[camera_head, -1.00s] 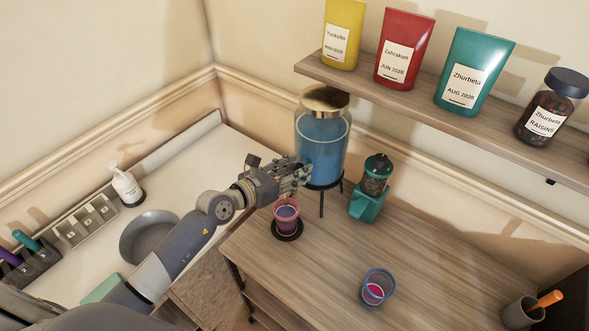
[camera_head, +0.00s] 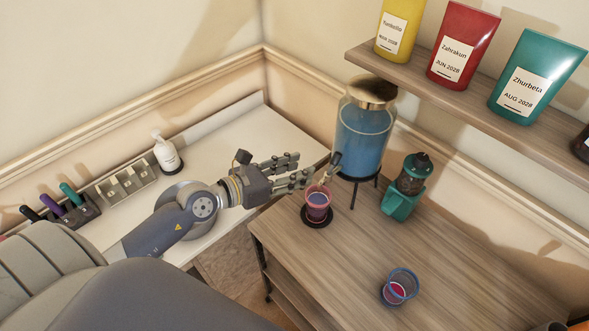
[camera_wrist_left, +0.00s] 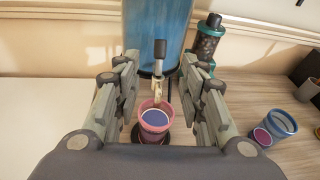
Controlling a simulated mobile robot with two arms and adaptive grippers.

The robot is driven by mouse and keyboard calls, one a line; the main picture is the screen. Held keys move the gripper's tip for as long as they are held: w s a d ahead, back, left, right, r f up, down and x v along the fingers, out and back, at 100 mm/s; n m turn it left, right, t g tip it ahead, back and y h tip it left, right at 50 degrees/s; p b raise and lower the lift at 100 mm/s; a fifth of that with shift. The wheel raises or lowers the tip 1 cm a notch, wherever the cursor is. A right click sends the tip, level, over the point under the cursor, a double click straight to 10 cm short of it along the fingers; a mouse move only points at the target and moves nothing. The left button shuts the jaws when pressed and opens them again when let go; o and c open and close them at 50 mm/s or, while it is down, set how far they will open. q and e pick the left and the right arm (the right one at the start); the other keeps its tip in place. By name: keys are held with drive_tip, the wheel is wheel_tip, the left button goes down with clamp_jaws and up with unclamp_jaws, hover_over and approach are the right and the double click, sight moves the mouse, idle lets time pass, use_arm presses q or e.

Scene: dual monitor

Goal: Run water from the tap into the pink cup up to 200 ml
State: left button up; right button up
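The pink cup (camera_head: 318,205) stands upright on a black round coaster (camera_head: 317,220), under the tap (camera_head: 333,167) of the blue water dispenser (camera_head: 362,138). It holds bluish liquid; I cannot read its level in ml. In the left wrist view the cup (camera_wrist_left: 154,127) sits below the brass tap with its dark lever (camera_wrist_left: 159,50). I cannot tell whether water is running. My left gripper (camera_head: 305,168) is open and empty, left of the tap, with its fingers pointing toward it. In the left wrist view tap and cup show between the spread fingers. My right gripper is out of view.
A blue-rimmed cup (camera_head: 400,285) stands at the table's front. A teal grinder (camera_head: 408,185) stands right of the dispenser. A shelf (camera_head: 430,80) with pouches hangs above. A soap bottle (camera_head: 166,153) stands on the white counter. The middle of the wooden table is clear.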

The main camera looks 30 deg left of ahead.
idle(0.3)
use_arm(q)
drive_tip(key=d+r+n+t+h+b, duration=0.1)
drive_tip(key=d+r+n+t+b, duration=0.15)
drive_tip(key=n, duration=0.45)
drive_tip(key=n+t+y+b, duration=0.25)
drive_tip(key=n+y, duration=0.25)
drive_tip(key=n, duration=2.6)
approach(334, 160)
drive_tip(key=shift+g, duration=0.3)
drive_tip(key=w, duration=0.2)
drive_tip(key=w+d+p, duration=0.1)
drive_tip(key=w, duration=0.4)
drive_tip(key=shift+w+d+r, duration=0.1)
drive_tip(key=shift+d+r, duration=0.05)
drive_tip(key=shift+r, duration=0.15)
drive_tip(key=shift+w+d+p, duration=0.15)
drive_tip(key=shift+w+p, duration=0.2)
drive_tip(key=shift+w, duration=0.35)
